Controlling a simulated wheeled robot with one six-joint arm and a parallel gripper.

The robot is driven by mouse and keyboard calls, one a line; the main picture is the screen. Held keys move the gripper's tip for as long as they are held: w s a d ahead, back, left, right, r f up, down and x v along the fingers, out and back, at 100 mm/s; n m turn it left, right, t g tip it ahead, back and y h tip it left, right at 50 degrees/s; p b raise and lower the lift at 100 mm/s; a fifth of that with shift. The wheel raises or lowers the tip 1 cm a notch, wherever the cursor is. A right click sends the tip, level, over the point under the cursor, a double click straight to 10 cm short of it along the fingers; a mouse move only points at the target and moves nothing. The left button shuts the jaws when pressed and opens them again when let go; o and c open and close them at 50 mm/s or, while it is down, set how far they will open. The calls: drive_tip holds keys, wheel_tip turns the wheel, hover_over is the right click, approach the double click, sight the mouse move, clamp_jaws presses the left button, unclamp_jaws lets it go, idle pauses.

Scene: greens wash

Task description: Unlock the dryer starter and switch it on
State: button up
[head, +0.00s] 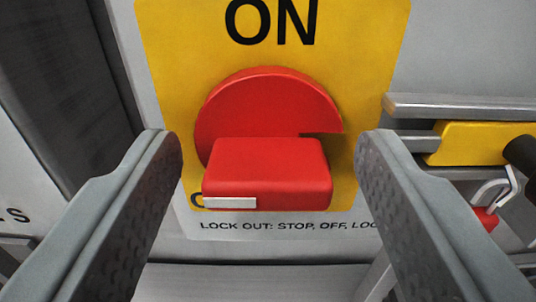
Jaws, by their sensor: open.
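The starter's red rotary handle (265,165) is mounted on a yellow plate (175,40) with the word ON at its top. A white mark (230,202) is on the lower left of the handle's grip block, beside a letter mostly hidden behind the block. My gripper (270,148) is open, with one finger on each side of the handle and a visible gap to the grip block on both sides. A red padlock (486,220) with a metal shackle is partly visible at the right edge, and its lower part is hidden behind my right finger.
A grey metal rail (460,107) sticks out to the right of the plate, with a yellow block (470,144) and a black cylindrical part (523,152) below it. Lock-out lettering runs under the handle. A dark recess lies to the left.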

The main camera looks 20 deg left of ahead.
drive_tip(key=c, duration=1)
drive_tip(key=m, duration=0.4)
drive_tip(key=shift+d+m, duration=0.1)
drive_tip(key=shift+m, duration=0.2)
drive_tip(key=m, duration=0.4)
drive_tip(key=shift+w+m, duration=0.1)
drive_tip(key=shift+m, duration=0.2)
drive_tip(key=m, duration=0.4)
drive_tip(key=shift+d+f, duration=0.1)
drive_tip(key=shift+f+m, duration=0.15)
drive_tip(key=shift+m, duration=2.15)
